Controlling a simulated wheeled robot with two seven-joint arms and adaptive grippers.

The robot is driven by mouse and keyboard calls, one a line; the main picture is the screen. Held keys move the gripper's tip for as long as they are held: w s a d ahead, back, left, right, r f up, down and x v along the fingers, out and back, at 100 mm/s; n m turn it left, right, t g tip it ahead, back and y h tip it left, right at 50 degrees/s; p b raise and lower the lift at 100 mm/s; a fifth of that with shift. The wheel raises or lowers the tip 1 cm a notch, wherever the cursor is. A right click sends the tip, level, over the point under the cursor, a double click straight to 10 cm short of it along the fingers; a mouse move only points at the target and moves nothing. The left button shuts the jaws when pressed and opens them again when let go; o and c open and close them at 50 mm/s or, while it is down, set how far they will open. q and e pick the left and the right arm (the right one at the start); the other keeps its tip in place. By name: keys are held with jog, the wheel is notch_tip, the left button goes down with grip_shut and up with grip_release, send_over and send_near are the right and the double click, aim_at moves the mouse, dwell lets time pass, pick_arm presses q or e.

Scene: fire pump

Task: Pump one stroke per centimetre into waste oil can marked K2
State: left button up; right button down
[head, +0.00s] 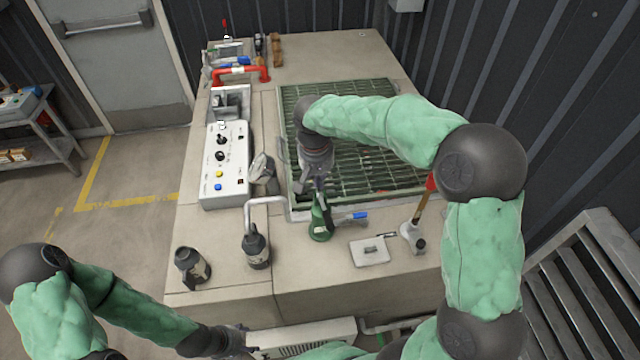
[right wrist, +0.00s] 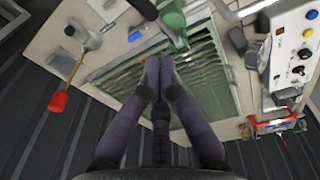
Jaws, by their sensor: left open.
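Two dark cans with pale labels stand near the worktop's front edge: the left can (head: 192,265) and the right can (head: 257,248). I cannot read their markings, so I cannot tell which is K2. A green pump-like can (head: 320,222) stands upright right of them; it also shows in the right wrist view (right wrist: 175,28). My right gripper (head: 319,188) is just above and behind it, fingers together, tips close to the green body; no held thing shows between them. My left gripper (head: 246,342) is open and low, in front of the worktop edge.
A green grating (head: 385,170) lies behind. A control box (head: 225,165) with knobs is at left, a red handle (head: 240,73) beyond it. A bent grey pipe (head: 265,200) rises by the right can.

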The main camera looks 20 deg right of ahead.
send_over(325, 215)
jog(key=w, duration=0.2)
notch_tip(325, 215, down, 8)
jog(key=shift+s+a+f, duration=0.25)
jog(key=shift+s+f, duration=0.4)
jog(key=shift+f, duration=0.3)
pick_arm(q)
jog(key=shift+r, duration=0.15)
pick_arm(e)
jog(key=shift+s+f, duration=0.35)
jog(key=shift+f, duration=0.3)
